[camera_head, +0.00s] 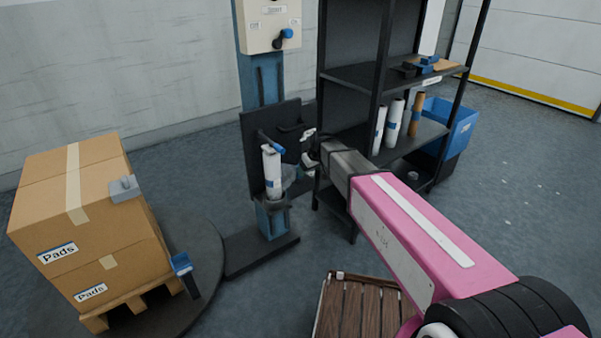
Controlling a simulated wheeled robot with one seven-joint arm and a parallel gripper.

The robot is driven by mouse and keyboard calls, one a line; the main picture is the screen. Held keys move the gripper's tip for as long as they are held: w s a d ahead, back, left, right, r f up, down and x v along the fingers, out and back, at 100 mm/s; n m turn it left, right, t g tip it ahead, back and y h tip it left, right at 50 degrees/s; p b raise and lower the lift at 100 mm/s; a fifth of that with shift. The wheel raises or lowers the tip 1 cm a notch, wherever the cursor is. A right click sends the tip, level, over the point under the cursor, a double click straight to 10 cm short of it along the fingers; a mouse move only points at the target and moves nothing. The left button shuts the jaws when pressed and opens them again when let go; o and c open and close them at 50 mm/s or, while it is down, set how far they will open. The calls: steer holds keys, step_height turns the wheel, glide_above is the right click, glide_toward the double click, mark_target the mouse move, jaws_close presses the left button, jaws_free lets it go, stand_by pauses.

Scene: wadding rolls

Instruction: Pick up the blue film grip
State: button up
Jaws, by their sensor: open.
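My gripper (308,147) is open and empty, with its pale fingers apart, beside the blue wrapping machine column. A dark bar with a blue end (278,148) sticks out above the white film roll on the machine's carriage, just left of my gripper and apart from it in the picture. A blue block (427,61) lies on the upper shelf next to a black one. A blue-topped dark piece (182,263) stands at the turntable, beside the pallet. I cannot tell for sure which of these blue pieces is the film grip.
A black shelf rack (380,77) stands close to my gripper, with upright rolls (394,122) on its lower shelf. A blue bin (462,128) is behind it. Boxes (95,215) sit on a pallet on the turntable (195,225). A wooden slatted platform (355,310) is in front.

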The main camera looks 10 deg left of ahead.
steer(key=w+a, duration=0.4)
steer(key=shift+a, duration=0.15)
steer(key=shift+a+f, duration=0.2)
steer(key=shift+f, duration=0.4)
steer(key=c, duration=1)
